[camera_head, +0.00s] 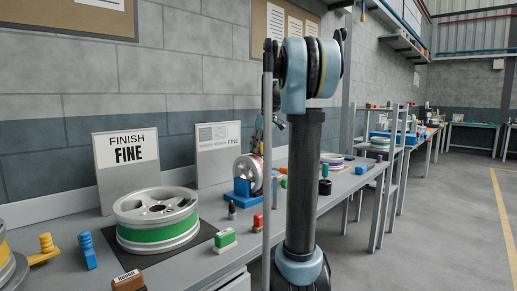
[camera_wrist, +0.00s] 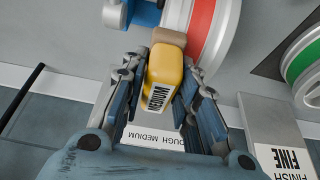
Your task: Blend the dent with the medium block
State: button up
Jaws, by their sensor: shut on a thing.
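In the head view this wheel (camera_head: 249,172) stands upright in a blue stand (camera_head: 242,190). My arm hides most of my gripper there. The dent cannot be made out; the block and pad may cover it.
A wheel with a green band (camera_head: 158,234) lies on a dark mat (camera_head: 200,230). Beside it are a green block (camera_head: 224,240), a red block (camera_head: 258,221) and a brown rough block (camera_head: 128,282). A FINISH FINE sign (camera_head: 127,165) and another sign (camera_head: 217,155) stand behind.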

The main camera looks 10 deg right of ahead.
jog(key=shift+w+a+f, duration=0.1)
jog(key=shift+w+a, duration=0.5)
jog(key=shift+w, duration=0.2)
jog(key=shift+w+a, duration=0.55)
jog(key=shift+w, duration=0.25)
jog(key=shift+s, duration=0.1)
jog(key=shift+s+d, duration=0.65)
jog(key=shift+s, duration=0.2)
jog(key=shift+s+d, duration=0.65)
jog(key=shift+s, duration=0.15)
jog(key=shift+w+a, duration=0.65)
jog(key=shift+w, duration=0.25)
jog(key=shift+w+a, duration=0.65)
jog(key=shift+w, duration=0.2)
jog(key=shift+s+d, duration=0.1)
jog(key=shift+s, duration=0.05)
jog(key=shift+s+d, duration=0.55)
jog(key=shift+s, duration=0.2)
